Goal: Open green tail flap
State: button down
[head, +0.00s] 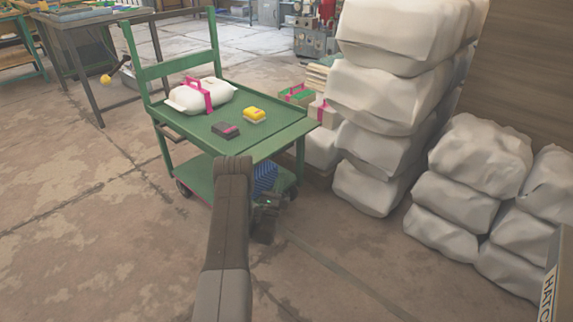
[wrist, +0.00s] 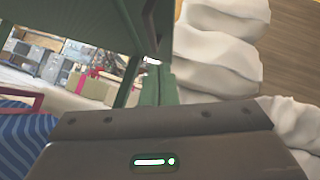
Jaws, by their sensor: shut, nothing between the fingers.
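The green cart (head: 165,75) stands left of centre in the head view. A lighter green strip, seemingly the tail flap (head: 285,135), runs along the near right end of its top, looking about level with it. I cannot tell whether it is latched. My gripper (head: 268,203) is shut and empty, low beside the cart's near end, below the flap. In the wrist view a green panel underside (wrist: 75,18) fills the top left, and a green upright (wrist: 155,92) stands just ahead of my gripper. Contact cannot be made out.
The cart top holds a white bundle with a pink strap (head: 205,96), a yellow block (head: 254,115) and a dark block (head: 226,130). A blue striped item (head: 265,177) is on the lower shelf. Stacked white sacks (head: 375,105) stand close right. Floor in front is clear.

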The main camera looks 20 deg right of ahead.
jog(key=shift+v, duration=1.25)
jog(key=shift+w, duration=0.15)
jog(key=b, duration=0.2)
send_near(293, 142)
jog(key=w+d, duration=0.2)
jog(key=shift+w+d+r, duration=0.15)
jog(key=shift+w+r, duration=0.05)
jog(key=shift+r, duration=0.35)
jog(key=shift+w+d+r, duration=0.1)
jog(key=shift+w+r, duration=0.05)
jog(key=shift+r, duration=0.4)
jog(key=shift+w+a+r+p, duration=0.1)
jog(key=shift+w+r+p, duration=0.05)
jog(key=shift+r+p, duration=0.4)
